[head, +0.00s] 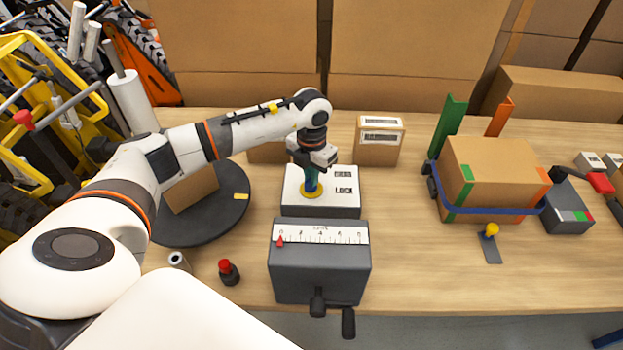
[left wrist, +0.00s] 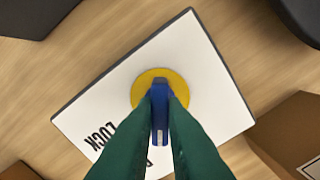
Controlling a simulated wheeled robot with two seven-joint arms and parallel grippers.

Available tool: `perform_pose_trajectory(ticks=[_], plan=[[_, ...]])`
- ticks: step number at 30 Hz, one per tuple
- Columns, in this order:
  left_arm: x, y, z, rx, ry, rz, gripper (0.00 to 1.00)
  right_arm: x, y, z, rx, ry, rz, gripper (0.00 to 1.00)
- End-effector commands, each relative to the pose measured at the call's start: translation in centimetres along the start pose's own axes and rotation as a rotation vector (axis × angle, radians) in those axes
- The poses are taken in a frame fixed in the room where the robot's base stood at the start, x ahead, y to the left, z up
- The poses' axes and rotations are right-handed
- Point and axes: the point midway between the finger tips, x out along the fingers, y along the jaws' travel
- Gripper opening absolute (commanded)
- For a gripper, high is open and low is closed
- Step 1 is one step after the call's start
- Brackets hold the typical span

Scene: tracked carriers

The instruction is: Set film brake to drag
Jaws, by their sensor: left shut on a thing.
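A low box with a white top plate (head: 330,206) stands mid-table, behind a grey crank box. It also fills the middle of the left wrist view (left wrist: 110,93). Its plate carries a yellow disc (left wrist: 140,92) with a blue lever (left wrist: 159,112). Two black labels are printed to the right in the head view; the left wrist view reads LOCK on one, and the other is mostly hidden by a finger. My left gripper (head: 311,180) points down at the disc. Its green fingers (left wrist: 160,105) are shut on the blue lever. Which label the lever points at I cannot tell.
The grey crank box (head: 320,275) has a scale with a red pointer near 0. A dark turntable (head: 215,225) with a carton is left, beside a red-topped knob (head: 229,271). A strapped carton (head: 495,170) stands right. Bare table lies between the plate and that carton.

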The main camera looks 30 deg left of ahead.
Motion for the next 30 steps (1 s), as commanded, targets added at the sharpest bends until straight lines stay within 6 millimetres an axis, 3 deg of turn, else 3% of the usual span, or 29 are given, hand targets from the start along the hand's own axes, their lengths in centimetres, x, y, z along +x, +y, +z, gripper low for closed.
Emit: perform_pose_trajectory(ticks=[9, 26, 27, 30], plan=[[-0.06, -0.04, -0.11, 0.133, 0.004, -0.001, 0.0, 1.27, 0.03, -0.11, 0.0, 0.0, 0.0, 0.36], [-0.2, -0.05, -0.13, 0.161, 0.005, -0.001, 0.0, 1.38, 0.04, -0.13, 0.0, 0.0, 0.0, 0.36], [-0.2, -0.05, -0.13, 0.161, 0.005, -0.001, 0.17, 1.38, 0.04, -0.13, 0.0, 0.0, 0.0, 0.36], [-0.15, -0.04, -0.1, 0.161, 0.004, -0.001, 0.33, 1.39, 0.05, -0.14, 0.0, 0.0, 0.0, 0.36]])
